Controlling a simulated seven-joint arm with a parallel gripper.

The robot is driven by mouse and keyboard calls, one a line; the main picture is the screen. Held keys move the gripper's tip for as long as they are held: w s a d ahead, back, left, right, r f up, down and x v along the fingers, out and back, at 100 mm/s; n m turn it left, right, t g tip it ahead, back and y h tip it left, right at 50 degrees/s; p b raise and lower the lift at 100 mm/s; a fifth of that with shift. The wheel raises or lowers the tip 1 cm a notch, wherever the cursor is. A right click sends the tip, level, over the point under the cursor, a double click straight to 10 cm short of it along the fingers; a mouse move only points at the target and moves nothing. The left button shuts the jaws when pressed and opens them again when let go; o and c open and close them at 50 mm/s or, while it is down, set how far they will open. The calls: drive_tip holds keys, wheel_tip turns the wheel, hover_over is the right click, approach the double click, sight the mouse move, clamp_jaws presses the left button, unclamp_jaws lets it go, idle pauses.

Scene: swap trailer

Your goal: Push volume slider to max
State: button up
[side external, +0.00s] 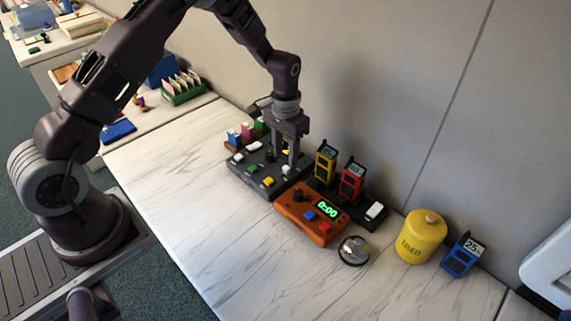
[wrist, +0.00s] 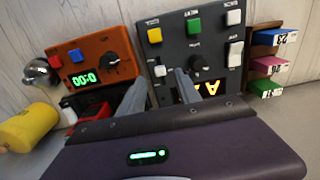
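A dark grey control panel (side external: 243,172) lies on the table and shows in the wrist view (wrist: 176,56). It carries a yellow button (wrist: 154,36), a green button (wrist: 194,26), a white button (wrist: 233,17), a dark knob (wrist: 193,47) and an orange-lit display (wrist: 208,88). A white cap (wrist: 235,53) sits at its right edge, and a smaller white cap (wrist: 160,71) at its left edge. I cannot read which one is the volume slider. My gripper (side external: 286,162) points down over the panel's far part. In the wrist view, its fingers (wrist: 161,80) are apart, with nothing held between them.
An orange clock box (side external: 305,222) stands beside the panel. Yellow and red handheld meters (side external: 351,181) stand behind it. A silver dome (side external: 354,250), yellow jar (side external: 421,237) and blue meter (side external: 463,255) are to the right. Small coloured blocks (side external: 247,133) stand behind left. The table front is clear.

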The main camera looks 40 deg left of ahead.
sight(286, 168)
wheel_tip(286, 168, down, 5)
drive_tip(key=shift+r, duration=0.15)
clamp_jaws()
idle(1.4)
